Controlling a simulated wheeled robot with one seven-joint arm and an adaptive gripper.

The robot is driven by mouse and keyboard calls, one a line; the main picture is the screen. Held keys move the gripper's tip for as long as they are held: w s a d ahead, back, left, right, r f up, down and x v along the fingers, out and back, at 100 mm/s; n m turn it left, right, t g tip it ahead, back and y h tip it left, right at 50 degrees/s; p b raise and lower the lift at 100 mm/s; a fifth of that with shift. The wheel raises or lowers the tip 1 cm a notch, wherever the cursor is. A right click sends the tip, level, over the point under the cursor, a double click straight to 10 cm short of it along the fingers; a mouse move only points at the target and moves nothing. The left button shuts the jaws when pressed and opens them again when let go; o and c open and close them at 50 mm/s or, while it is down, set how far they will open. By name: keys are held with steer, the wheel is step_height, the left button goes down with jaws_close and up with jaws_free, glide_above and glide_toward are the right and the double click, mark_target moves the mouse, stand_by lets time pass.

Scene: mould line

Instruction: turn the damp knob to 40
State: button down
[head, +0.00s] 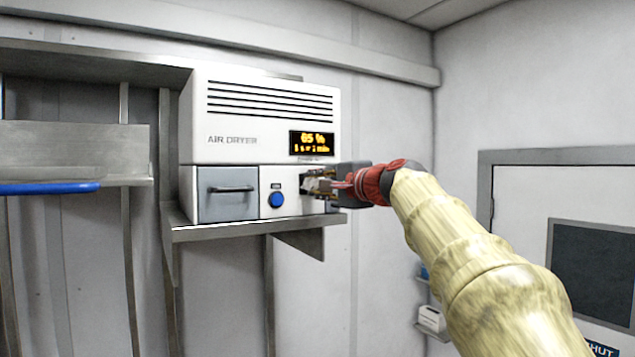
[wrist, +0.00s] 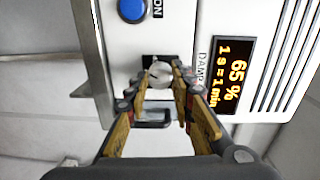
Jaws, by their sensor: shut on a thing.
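The air dryer (head: 262,110) is a white box on a metal shelf, with a dark display (head: 312,143) reading 65 % and "1 s = 1 min". The damp knob (wrist: 160,74) is a small pale metal knob beside the DAMP label in the wrist view. My gripper (wrist: 162,80) is shut on the damp knob, one finger on each side. In the head view my gripper (head: 318,185) covers the knob at the lower right of the dryer's front. The knob's pointer and any scale are too small or hidden to read.
A blue button (head: 277,199) sits left of the knob, and a grey drawer (head: 228,193) with a dark handle is farther left. The metal shelf (head: 250,230) juts out below the dryer. A blue-edged shelf (head: 70,155) is at far left; a door (head: 560,220) is at right.

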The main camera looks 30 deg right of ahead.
steer(key=m+p, duration=0.1)
steer(key=m, duration=0.4)
steer(key=shift+y+p, duration=0.3)
steer(key=shift+p, duration=0.1)
steer(key=shift+d+m+p, duration=0.1)
steer(key=shift+m+p, duration=0.25)
steer(key=shift+m, duration=0.85)
steer(key=shift+f, duration=0.15)
steer(key=c, duration=1.5)
jaws_free()
steer(key=shift+s, duration=0.15)
steer(key=s, duration=1.1)
steer(key=shift+s+d+r, duration=0.25)
steer(key=shift+s+d, duration=0.1)
steer(key=shift+d, duration=0.05)
